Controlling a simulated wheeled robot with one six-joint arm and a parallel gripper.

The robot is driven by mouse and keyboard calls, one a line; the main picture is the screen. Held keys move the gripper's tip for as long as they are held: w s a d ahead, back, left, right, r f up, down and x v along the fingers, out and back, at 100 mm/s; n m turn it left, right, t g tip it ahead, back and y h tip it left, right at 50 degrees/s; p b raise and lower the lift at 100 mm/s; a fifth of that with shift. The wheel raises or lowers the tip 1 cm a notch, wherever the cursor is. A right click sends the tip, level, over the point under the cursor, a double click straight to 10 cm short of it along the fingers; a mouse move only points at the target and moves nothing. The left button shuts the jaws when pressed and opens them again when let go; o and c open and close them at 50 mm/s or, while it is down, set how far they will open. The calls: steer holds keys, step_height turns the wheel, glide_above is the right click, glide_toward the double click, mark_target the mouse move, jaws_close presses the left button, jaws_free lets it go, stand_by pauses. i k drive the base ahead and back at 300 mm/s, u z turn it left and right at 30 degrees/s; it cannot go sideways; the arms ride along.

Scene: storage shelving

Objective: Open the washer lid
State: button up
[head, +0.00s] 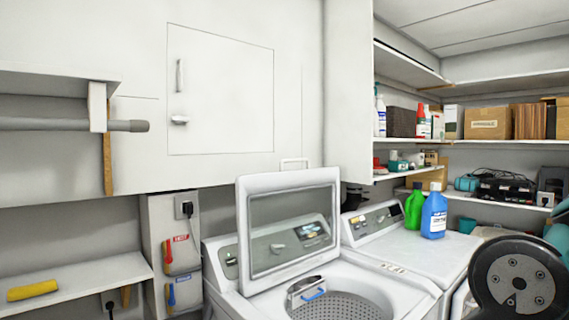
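The washer (225,296) stands at the lower middle. Its lid (243,222) is raised and stands nearly upright, tilted slightly back, with a white frame around a see-through panel. The washer's control panel shows partly through the lid. My gripper is not in view; only a dark round joint of my arm shows at the lower right.
A second white machine (440,262) stands right of the washer, with a green bottle (414,207) and a blue bottle (434,215) on top. Loaded shelves (478,141) fill the back right. A wall cabinet (220,90) hangs above. A low shelf (90,274) holds a yellow roll (33,290).

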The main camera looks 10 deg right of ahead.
mark_target(248, 187)
steer(key=u, duration=0.75)
steer(key=i, duration=0.6)
steer(key=z, duration=0.7)
